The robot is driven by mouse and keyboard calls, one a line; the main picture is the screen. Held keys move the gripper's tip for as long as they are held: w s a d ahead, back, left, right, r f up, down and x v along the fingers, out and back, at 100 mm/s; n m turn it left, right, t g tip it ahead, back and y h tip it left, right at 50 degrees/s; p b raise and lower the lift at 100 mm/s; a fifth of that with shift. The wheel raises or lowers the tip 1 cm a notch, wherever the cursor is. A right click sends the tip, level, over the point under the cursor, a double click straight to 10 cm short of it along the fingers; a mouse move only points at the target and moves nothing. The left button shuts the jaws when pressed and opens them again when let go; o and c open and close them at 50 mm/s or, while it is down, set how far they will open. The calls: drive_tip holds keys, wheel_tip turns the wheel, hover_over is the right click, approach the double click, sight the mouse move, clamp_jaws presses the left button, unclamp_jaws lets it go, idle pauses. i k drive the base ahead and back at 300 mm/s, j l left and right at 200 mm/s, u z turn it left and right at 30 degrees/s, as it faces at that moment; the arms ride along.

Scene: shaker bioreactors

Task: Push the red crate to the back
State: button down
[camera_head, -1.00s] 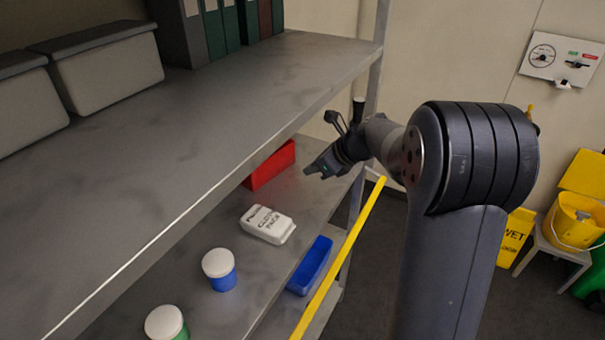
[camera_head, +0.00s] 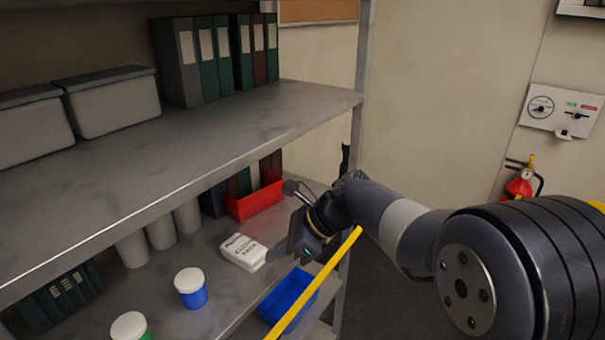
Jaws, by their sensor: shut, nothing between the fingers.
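The red crate (camera_head: 255,201) is an open-topped box on the lower shelf, near its far right end, partly under the upper shelf. Dark binders stand close around its back and left side. My gripper (camera_head: 272,257) is shut and empty. It is in front of the crate, nearer the camera, over the shelf's front part beside a white labelled pack. A gap shows between the gripper and the crate.
The white pack (camera_head: 243,251) lies close to my gripper. A blue bin (camera_head: 287,297) and a yellow bar (camera_head: 318,283) are in front. Jars with blue (camera_head: 191,288) and green (camera_head: 130,327) bodies stand left. The upper shelf (camera_head: 180,150) overhangs; an upright (camera_head: 359,110) stands right.

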sight(241, 210)
drive_tip(key=l+z, duration=0.1)
drive_tip(key=z, duration=0.4)
drive_tip(key=i+z, duration=0.1)
drive_tip(key=z, duration=0.4)
drive_tip(key=i+z, duration=0.1)
drive_tip(key=z, duration=0.35)
drive_tip(key=i+u, duration=0.2)
drive_tip(key=i, duration=0.35)
drive_tip(key=i+u, duration=0.2)
drive_tip(key=i, duration=0.3)
drive_tip(key=i+l+u, duration=0.25)
drive_tip(key=i, duration=0.25)
drive_tip(key=i+j+u, duration=0.15)
drive_tip(key=i+u, duration=0.15)
drive_tip(key=u, duration=0.15)
drive_tip(key=i+u, duration=0.6)
drive_tip(key=u, duration=0.25)
drive_tip(key=i+l+u, duration=0.15)
drive_tip(key=i+u, duration=0.45)
drive_tip(key=u, duration=0.25)
drive_tip(key=i+u, duration=0.2)
drive_tip(key=u, duration=0.25)
